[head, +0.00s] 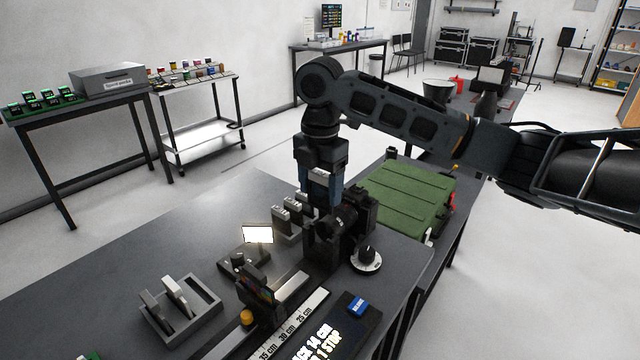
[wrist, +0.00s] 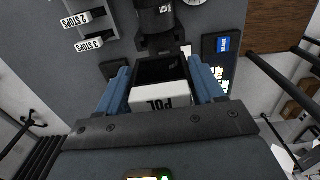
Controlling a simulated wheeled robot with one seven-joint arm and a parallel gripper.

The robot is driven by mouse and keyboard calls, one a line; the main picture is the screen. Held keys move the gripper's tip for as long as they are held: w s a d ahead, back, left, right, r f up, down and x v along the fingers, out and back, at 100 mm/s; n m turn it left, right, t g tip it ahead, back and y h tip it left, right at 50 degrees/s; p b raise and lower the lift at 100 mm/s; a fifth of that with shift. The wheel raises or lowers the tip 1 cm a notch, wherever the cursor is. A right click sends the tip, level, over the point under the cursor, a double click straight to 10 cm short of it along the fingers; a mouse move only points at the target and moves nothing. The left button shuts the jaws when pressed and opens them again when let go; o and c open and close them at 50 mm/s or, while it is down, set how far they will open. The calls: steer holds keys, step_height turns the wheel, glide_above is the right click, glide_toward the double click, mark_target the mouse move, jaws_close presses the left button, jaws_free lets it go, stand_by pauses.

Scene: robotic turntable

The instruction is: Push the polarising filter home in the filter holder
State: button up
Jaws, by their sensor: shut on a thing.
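The polarising filter (wrist: 160,98) has a pale tab marked POL, seen from above in the wrist view. My gripper (wrist: 160,88) is shut on it, with one blue finger on each side. A dark holder (head: 322,246) stands below the fingers in front of the lens. A black frame lies just beyond the tab in the wrist view. How deep the filter sits in the holder cannot be told.
A rack of filters marked in stops (head: 284,222) stands close to the left of my gripper. A lit panel (head: 257,233), a second rack (head: 207,318), a ruler (head: 300,318) and a display box with a blue button (head: 357,306) are nearer.

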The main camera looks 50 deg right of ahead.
mark_target(321, 209)
steer(key=shift+f+b, duration=1.35)
steer(key=shift+f, duration=1.2)
steer(key=shift+f+b, duration=0.75)
steer(key=shift+f, duration=1.25)
steer(key=o, duration=1.1)
steer(key=shift+r, duration=0.15)
step_height(321, 209, up, 8)
steer(key=shift+f+b, duration=0.25)
steer(key=shift+b, duration=0.05)
